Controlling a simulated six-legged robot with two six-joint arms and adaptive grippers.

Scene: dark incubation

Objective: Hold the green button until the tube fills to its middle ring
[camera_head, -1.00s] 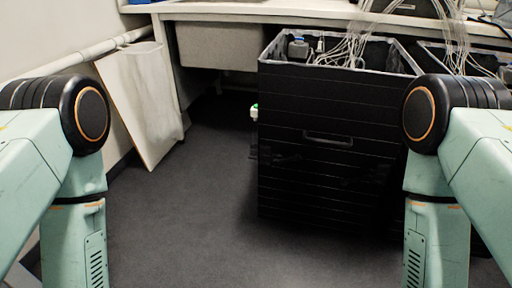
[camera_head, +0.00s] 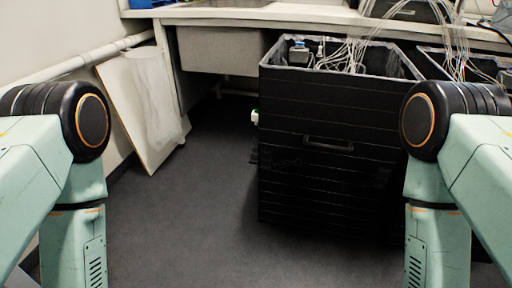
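No tube with rings can be made out; thin clear lines (camera_head: 462,45) rise from the boxes at the upper right. Both my arms show at the sides, bent downward, and neither gripper is in the picture.
The black box (camera_head: 330,180) holds cables and a blue-topped fitting (camera_head: 299,51). A second black box (camera_head: 435,58) stands to its right. A white desk (camera_head: 215,12) runs behind. A pale panel (camera_head: 145,105) leans at the left wall. Dark floor (camera_head: 185,220) between is clear.

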